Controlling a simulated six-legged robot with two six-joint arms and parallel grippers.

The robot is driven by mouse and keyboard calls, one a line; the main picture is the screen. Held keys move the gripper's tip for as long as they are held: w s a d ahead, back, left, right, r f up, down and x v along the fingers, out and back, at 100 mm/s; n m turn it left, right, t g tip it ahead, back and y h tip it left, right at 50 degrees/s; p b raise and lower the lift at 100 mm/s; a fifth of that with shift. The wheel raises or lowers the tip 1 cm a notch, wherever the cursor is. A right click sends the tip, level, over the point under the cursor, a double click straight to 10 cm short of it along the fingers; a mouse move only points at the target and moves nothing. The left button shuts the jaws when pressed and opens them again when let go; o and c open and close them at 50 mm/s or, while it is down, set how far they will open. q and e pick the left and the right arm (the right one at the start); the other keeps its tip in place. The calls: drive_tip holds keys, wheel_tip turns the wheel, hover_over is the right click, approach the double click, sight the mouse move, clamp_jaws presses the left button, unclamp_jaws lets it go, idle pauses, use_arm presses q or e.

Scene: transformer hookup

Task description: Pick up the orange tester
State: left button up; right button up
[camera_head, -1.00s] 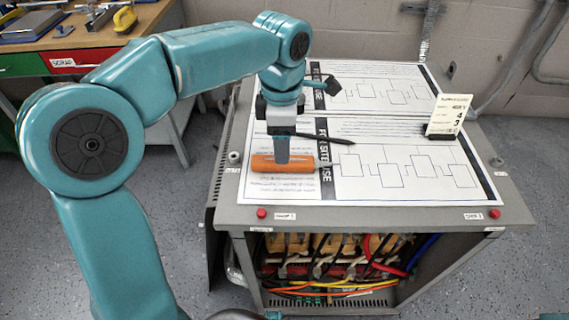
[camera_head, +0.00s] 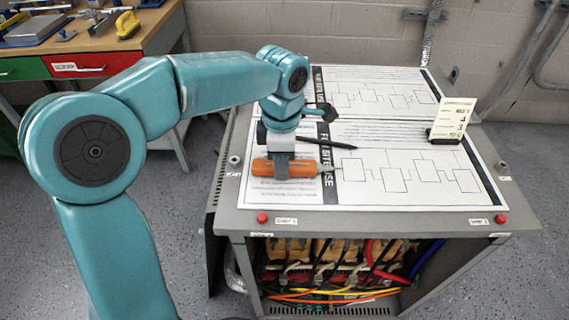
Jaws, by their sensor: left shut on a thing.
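The orange tester (camera_head: 303,168) lies lengthwise left to right over the lower left of the front printed sheet, with a thin probe tip pointing right. My left gripper (camera_head: 281,170) comes down from above and is shut on the tester near its middle. The jaws hide part of the tester's body. I cannot tell whether the tester touches the sheet or is just above it. My right gripper does not show in the view.
A grey cabinet (camera_head: 350,222) carries printed diagram sheets (camera_head: 410,185) and a white card (camera_head: 452,120) in a dark stand at right. A dark pen-like rod (camera_head: 335,143) lies behind the tester. Colored cables fill the open cabinet front. A workbench (camera_head: 95,48) with tools stands at back left.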

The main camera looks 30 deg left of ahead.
use_arm(q)
drive_tip(key=shift+r, duration=0.1)
wheel_tip(320, 180, up, 20)
drive_tip(key=p, duration=0.5)
drive_tip(key=shift+p, duration=0.3)
